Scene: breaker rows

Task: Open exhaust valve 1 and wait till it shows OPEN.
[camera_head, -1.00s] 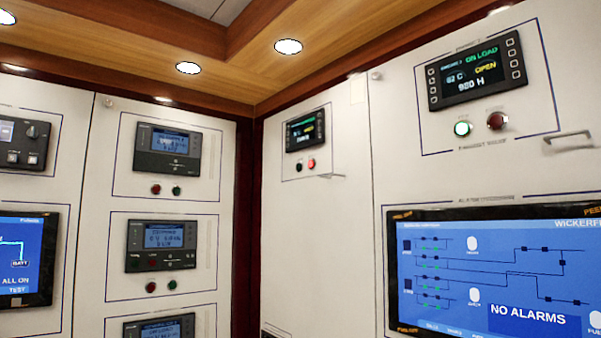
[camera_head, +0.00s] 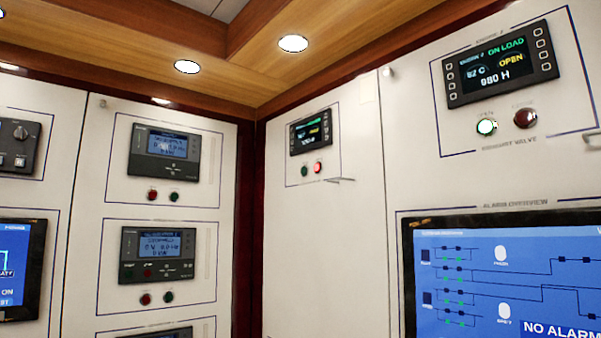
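An engine panel at the upper right has a dark display (camera_head: 500,64) reading ON LOAD, OPEN in yellow and 980 H. Its engine number is too blurred to tell. Below it, over a blurred EXHAUST VALVE label, are a brightly lit green button (camera_head: 486,127) and a dark red button (camera_head: 525,118). A smaller, farther panel near the middle has a similar display (camera_head: 311,132) with green and yellow text too small to read. My gripper is not in view.
A large blue alarm screen (camera_head: 515,270) is at the lower right. A small ledge or handle (camera_head: 340,180) juts out beside the farther panel. Generator-style panels (camera_head: 165,153) line the left wall. White wall below the farther panel is bare.

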